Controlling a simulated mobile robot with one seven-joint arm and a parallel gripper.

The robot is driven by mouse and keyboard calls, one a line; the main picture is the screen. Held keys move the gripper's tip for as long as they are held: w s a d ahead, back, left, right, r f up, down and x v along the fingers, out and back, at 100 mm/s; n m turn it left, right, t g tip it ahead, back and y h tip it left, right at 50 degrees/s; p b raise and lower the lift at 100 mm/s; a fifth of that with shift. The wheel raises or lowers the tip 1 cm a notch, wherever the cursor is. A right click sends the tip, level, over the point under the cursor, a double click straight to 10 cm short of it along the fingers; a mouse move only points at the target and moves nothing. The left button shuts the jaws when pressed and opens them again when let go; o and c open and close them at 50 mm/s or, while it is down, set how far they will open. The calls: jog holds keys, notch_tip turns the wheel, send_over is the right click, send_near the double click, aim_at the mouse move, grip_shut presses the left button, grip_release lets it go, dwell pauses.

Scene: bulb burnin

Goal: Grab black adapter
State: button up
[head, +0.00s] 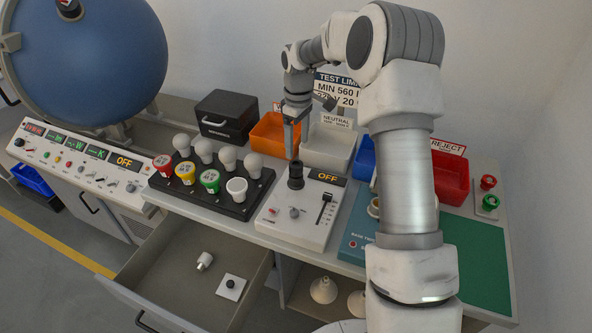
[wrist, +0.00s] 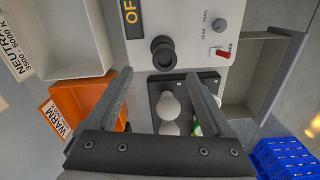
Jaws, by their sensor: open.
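A black cylindrical piece, which looks like the black adapter (head: 296,175), stands upright on the white control panel with the slider. In the wrist view the black adapter (wrist: 163,52) shows from above as a round dark ring, just beyond my fingertips. My gripper (head: 291,153) points down above it in the head view, close over its top. In the wrist view my gripper (wrist: 158,80) is open with nothing between the fingertips. I cannot tell whether the black piece is separate from a socket under it.
A black rack (head: 215,190) of several bulbs, with coloured and white caps in front, stands left of the panel. Orange (head: 268,133) and white (head: 328,148) bins stand behind. An open drawer (head: 180,262) below holds a small white piece and a white plate with a black knob.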

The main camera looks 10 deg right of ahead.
aim_at(296, 164)
notch_tip(296, 164, down, 3)
jog(key=f, duration=0.2)
jog(key=s+f, duration=0.1)
jog(key=f, duration=0.1)
jog(key=shift+a, duration=0.2)
jog(key=shift+f, duration=0.6)
jog(key=c, duration=1.3)
grip_shut()
jog(key=shift+r, duration=0.15)
